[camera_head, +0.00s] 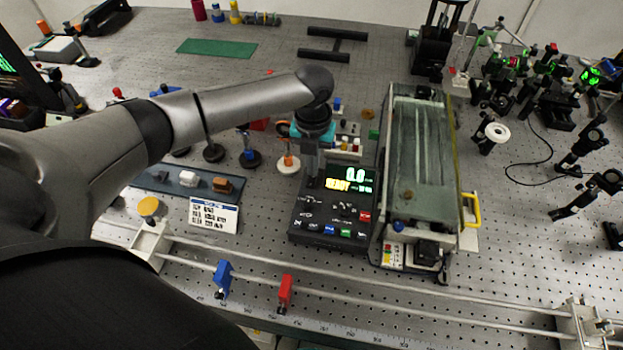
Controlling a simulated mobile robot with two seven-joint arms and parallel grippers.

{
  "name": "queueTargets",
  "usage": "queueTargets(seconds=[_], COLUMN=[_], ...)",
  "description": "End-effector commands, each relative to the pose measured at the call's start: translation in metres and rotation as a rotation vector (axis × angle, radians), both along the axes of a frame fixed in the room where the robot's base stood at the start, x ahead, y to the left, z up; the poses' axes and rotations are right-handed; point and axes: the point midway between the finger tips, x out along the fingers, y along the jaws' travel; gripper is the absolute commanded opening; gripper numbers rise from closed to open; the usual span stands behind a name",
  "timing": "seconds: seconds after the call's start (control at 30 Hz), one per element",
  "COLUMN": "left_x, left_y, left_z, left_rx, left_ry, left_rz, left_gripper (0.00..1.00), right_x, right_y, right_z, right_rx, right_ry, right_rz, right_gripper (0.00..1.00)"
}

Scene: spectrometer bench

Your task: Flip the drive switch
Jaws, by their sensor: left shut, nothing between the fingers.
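A black control box (300,228) stands at the middle of the bench, with a lit display (349,178) reading 0.0 in green and READY in yellow. Small switches and coloured buttons (344,229) sit on its front panel; I cannot tell which one is the drive switch, or its position. My left gripper (314,177) points down at the box's back left corner, beside the display. It is shut and holds nothing. Whether it touches the box cannot be told, and the gripper hides that corner. My right gripper is not in view.
A long glass-topped track unit (420,185) with a yellow handle (472,210) stands right of the box. A rail with blue (222,277) and red (286,292) sliders runs along the front. Optical mounts crowd the right; a label card (213,216) lies left.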

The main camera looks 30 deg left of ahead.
Motion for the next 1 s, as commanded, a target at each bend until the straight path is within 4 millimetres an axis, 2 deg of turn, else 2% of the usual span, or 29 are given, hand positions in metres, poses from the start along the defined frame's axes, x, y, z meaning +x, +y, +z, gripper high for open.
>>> queueTargets(seconds=[0.77, 1.0], left_x=[0.000, -0.001], left_y=[0.000, 0.000], left_z=[-0.013, -0.007], left_rx=[0.000, -0.001], left_ry=[0.001, 0.002], left_rz=[0.000, 0.000], left_gripper=[0.00, 0.00], right_x=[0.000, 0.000], right_y=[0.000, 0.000], right_z=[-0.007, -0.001], right_rx=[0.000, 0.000], right_ry=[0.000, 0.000], right_rz=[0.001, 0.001], right_gripper=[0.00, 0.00])
